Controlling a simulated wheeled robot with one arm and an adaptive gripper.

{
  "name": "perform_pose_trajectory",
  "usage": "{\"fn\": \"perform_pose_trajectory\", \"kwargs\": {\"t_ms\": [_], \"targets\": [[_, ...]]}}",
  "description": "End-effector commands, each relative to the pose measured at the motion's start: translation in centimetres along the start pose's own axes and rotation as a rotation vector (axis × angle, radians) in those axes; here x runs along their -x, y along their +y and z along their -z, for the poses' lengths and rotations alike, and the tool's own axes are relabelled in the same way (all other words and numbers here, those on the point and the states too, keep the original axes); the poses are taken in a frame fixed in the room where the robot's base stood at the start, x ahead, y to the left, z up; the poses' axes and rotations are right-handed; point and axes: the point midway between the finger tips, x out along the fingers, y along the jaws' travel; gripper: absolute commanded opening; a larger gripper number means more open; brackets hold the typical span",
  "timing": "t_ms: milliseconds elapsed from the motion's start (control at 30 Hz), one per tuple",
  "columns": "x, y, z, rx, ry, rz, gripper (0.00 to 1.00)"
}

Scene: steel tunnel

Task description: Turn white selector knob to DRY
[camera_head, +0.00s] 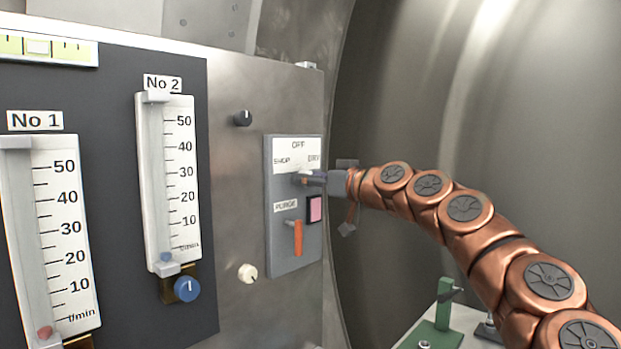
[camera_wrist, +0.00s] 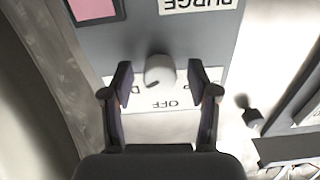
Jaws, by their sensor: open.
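The white selector knob (camera_wrist: 158,70) sits on a grey panel (camera_head: 284,255) under a white label plate (camera_head: 291,150) reading OFF at the top; its side words are too blurred to read surely. In the wrist view the picture is upside down, and the knob lies between my gripper's two open fingers (camera_wrist: 160,78), with a gap on each side. In the head view my gripper (camera_head: 311,179) reaches the panel from the right and covers most of the knob. I cannot tell which mark the knob points to.
Below the knob are a PURGE label (camera_head: 286,206), a pink button (camera_head: 315,209) and an orange lever (camera_head: 298,238). A black knob (camera_head: 242,118) and a cream knob (camera_head: 248,273) are to the left. The curved tunnel wall (camera_head: 420,90) is at the right.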

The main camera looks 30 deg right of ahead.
Motion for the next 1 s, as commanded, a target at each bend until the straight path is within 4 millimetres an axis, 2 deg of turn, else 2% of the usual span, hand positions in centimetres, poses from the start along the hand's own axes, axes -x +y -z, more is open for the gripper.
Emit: {"fn": "perform_pose_trajectory", "kwargs": {"t_ms": [133,700,1000], "targets": [[0.01,0.00,-0.01,0.000,0.000,0.000,0.60],[0.02,-0.01,0.00,0.000,0.000,0.000,0.00],[0.01,0.03,-0.10,-0.035,-0.001,-0.001,0.00]]}}
